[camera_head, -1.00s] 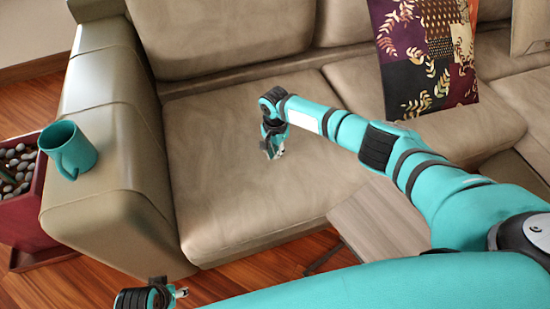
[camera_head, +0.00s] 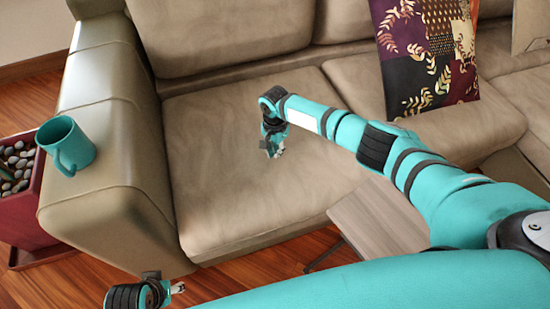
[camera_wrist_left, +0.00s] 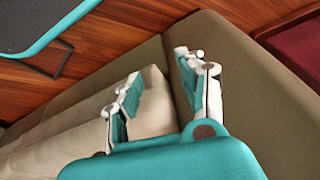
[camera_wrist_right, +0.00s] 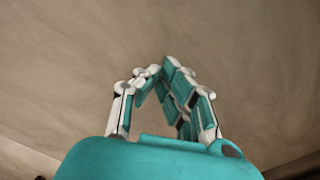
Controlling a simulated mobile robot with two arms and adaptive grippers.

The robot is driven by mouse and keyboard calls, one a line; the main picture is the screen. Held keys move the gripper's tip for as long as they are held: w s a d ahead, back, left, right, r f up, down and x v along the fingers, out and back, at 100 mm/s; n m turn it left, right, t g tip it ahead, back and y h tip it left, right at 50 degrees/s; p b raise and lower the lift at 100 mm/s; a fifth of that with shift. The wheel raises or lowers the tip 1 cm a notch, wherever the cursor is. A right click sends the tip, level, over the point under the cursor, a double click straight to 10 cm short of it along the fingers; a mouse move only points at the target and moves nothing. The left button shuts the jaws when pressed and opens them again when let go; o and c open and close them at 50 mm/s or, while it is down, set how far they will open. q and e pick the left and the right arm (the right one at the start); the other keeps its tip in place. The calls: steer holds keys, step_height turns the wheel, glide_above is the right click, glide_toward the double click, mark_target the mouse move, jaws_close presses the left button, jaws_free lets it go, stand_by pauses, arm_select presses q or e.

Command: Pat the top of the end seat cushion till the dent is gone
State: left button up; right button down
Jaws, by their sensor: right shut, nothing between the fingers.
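The end seat cushion (camera_head: 215,190) is the beige one beside the sofa's left arm. Its top looks softly wrinkled, and I cannot make out a clear dent. My right gripper (camera_head: 274,152) is shut and empty, pointing down over the middle of this cushion. In the right wrist view my right gripper's fingertips (camera_wrist_right: 157,70) meet against the beige cushion (camera_wrist_right: 70,70); I cannot tell whether they touch it. My left gripper (camera_head: 178,288) is low, in front of the sofa arm. In the left wrist view my left gripper (camera_wrist_left: 160,75) has its fingers apart with nothing between.
A teal mug (camera_head: 66,146) stands on the sofa's left arm (camera_head: 108,130). A red planter of pebbles (camera_head: 22,210) is beside it. A patterned pillow (camera_head: 425,55) leans on the backrest at right. A small wooden table (camera_head: 375,222) stands close to the cushion's front edge.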

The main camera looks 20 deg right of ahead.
steer(key=r+p, duration=0.2)
steer(key=shift+p, duration=0.3)
arm_select(q)
step_height(320, 180, down, 9)
steer(key=s, duration=0.1)
steer(key=shift+s+g, duration=0.15)
steer(key=shift+g, duration=0.15)
arm_select(e)
steer(key=shift+r, duration=0.15)
step_height(320, 180, up, 3)
steer(key=p, duration=0.3)
arm_select(q)
steer(key=s+f, duration=0.6)
steer(key=f, duration=0.3)
steer(key=shift+s+a+g, duration=0.15)
steer(key=shift+a+g, duration=0.25)
steer(key=shift+a, duration=0.05)
arm_select(e)
step_height(320, 180, up, 12)
